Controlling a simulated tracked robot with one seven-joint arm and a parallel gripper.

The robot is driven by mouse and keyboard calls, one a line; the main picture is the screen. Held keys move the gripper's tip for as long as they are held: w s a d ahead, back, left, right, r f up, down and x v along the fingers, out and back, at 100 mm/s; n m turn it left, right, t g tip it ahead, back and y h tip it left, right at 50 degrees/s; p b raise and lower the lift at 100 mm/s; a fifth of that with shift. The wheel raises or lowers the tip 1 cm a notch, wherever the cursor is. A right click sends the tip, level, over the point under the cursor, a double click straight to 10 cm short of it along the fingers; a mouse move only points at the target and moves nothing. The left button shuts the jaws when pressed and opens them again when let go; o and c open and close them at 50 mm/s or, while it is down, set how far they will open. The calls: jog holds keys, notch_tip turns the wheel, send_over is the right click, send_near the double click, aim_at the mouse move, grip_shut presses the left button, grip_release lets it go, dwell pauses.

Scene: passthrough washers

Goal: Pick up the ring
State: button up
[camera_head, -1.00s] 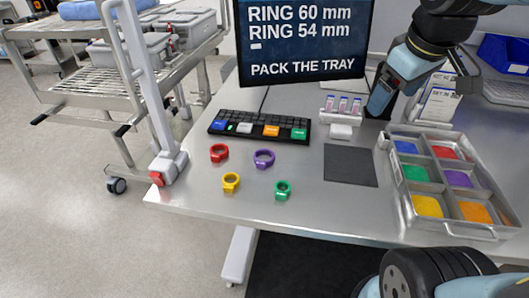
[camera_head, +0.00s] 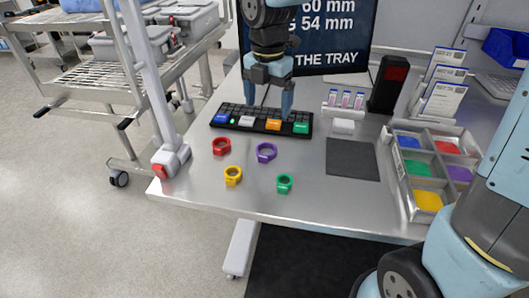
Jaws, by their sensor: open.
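Several rings lie apart on the steel table: a red ring (camera_head: 222,146) at the back left, a purple ring (camera_head: 266,152) to its right, a yellow ring (camera_head: 233,176) at the front left and a green ring (camera_head: 284,184) at the front right. My gripper (camera_head: 268,112) points down above the keyboard, behind the purple ring. Its two fingers are spread apart with nothing between them. It touches none of the rings.
A keyboard (camera_head: 246,113) with coloured keys lies behind the rings, in front of a monitor (camera_head: 345,32). A dark mat (camera_head: 352,160) lies to the right. A compartment tray (camera_head: 410,207) is partly hidden by my arm. A white post (camera_head: 138,75) stands at left.

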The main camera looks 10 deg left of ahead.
aim_at(266, 144)
notch_tip(266, 144, down, 14)
jog(key=shift+a+r, duration=0.1)
jog(key=shift+a, duration=0.05)
dwell(0.6)
jog(key=c, duration=1.1)
jog(key=shift+r, duration=0.15)
